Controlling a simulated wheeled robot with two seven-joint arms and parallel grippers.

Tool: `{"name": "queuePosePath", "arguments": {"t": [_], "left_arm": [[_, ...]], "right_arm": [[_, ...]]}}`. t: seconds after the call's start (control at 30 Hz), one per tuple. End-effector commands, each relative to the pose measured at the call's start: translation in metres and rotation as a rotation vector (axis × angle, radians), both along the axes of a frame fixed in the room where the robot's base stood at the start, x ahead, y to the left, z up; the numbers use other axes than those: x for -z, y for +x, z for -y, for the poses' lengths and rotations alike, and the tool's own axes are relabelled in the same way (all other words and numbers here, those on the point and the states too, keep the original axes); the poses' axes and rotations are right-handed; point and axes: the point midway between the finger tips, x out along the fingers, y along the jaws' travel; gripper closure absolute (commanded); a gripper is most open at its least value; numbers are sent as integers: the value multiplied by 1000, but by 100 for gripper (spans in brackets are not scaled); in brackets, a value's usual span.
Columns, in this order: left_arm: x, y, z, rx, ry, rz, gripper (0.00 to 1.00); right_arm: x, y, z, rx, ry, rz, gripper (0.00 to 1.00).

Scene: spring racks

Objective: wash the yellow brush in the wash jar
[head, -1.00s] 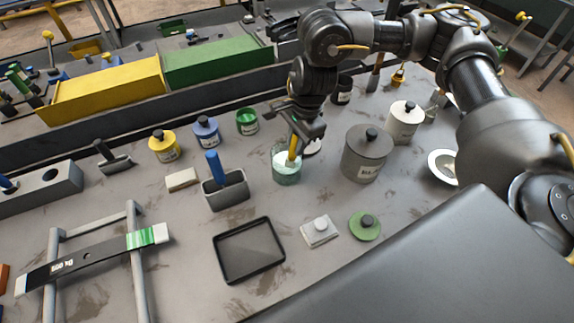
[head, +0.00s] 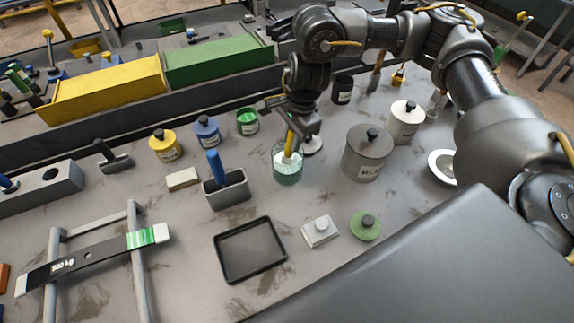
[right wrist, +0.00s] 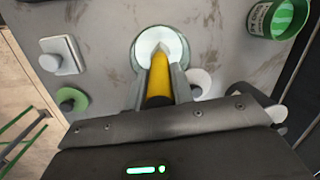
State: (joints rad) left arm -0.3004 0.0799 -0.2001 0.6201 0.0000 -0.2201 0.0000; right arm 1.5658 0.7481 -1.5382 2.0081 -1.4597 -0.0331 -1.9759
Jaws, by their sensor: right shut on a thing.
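The wash jar (head: 287,172) is a clear jar with pale greenish liquid, standing on the bench near the middle of the head view. It also shows in the right wrist view (right wrist: 137,53). The yellow brush (head: 290,143) points down into the jar's mouth, its lower end inside. In the right wrist view the brush's yellow handle (right wrist: 159,75) lies between my fingers. My right gripper (head: 297,128) is shut on the brush, just above the jar. The bristles are hard to make out in the jar. My left gripper is not in view.
Left of the jar stands a grey holder (head: 227,194) with a blue-handled brush (head: 214,165). A large grey lidded can (head: 366,155) is close on the right. A green pot (head: 247,121) stands behind left, and a black tray (head: 249,250) lies in front.

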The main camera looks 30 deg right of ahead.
Motion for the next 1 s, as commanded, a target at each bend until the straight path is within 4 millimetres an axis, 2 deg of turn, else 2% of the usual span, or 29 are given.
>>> {"name": "queuePosePath", "arguments": {"t": [0.73,1.0], "left_arm": [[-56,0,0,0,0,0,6],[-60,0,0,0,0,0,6]], "right_arm": [[-67,0,0,0,0,1,99],[-72,0,0,0,0,0,99]]}}
